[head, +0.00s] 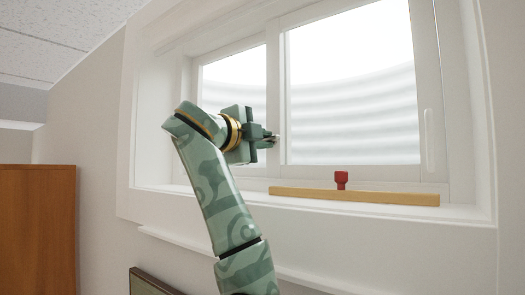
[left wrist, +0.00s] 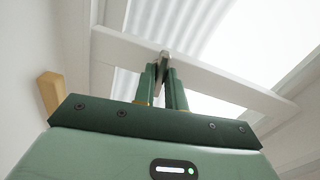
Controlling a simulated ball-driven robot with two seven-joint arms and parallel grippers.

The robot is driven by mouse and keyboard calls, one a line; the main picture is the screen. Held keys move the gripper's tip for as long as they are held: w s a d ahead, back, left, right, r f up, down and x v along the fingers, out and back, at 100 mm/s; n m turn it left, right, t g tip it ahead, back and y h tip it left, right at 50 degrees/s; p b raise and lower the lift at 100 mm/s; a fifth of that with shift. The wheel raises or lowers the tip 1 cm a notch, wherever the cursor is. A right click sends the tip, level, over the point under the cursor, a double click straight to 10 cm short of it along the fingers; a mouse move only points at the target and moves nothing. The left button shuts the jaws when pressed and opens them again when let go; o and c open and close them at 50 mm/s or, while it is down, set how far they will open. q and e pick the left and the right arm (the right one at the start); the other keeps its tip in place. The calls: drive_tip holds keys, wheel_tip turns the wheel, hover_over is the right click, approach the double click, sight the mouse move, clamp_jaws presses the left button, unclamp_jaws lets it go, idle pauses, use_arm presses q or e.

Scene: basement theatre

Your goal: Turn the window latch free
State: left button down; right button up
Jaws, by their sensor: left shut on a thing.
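The window (head: 350,95) has two white-framed panes side by side, set in a deep white recess. My left gripper (head: 272,138) reaches up to the upright bar between the panes. It is shut on the small metal window latch there (left wrist: 164,54), seen between the fingertips in the left wrist view. The fingers hide most of the latch, so I cannot tell how far it is turned. My right gripper is in neither view.
A white handle (head: 428,126) is on the right frame. A brown wooden cabinet (head: 38,235) stands at lower left. A dark-framed panel (head: 148,283) is below the sill.

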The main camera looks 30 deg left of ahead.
use_arm(q)
drive_tip(key=shift+f+m+b, duration=0.1)
drive_tip(key=shift+m+b, duration=0.35)
drive_tip(key=shift+m, duration=0.25)
drive_tip(key=c, duration=1.5)
unclamp_jaws()
drive_tip(key=shift+w+d, duration=0.1)
drive_tip(key=s+b, duration=0.3)
drive_tip(key=s, duration=0.2)
drive_tip(key=s+a+b, duration=0.1)
drive_tip(key=s+b, duration=0.2)
drive_tip(key=s, duration=0.3)
drive_tip(key=s+b, duration=0.3)
drive_tip(key=s, duration=0.2)
drive_tip(key=shift+s+a+b, duration=0.15)
drive_tip(key=shift+b, duration=0.25)
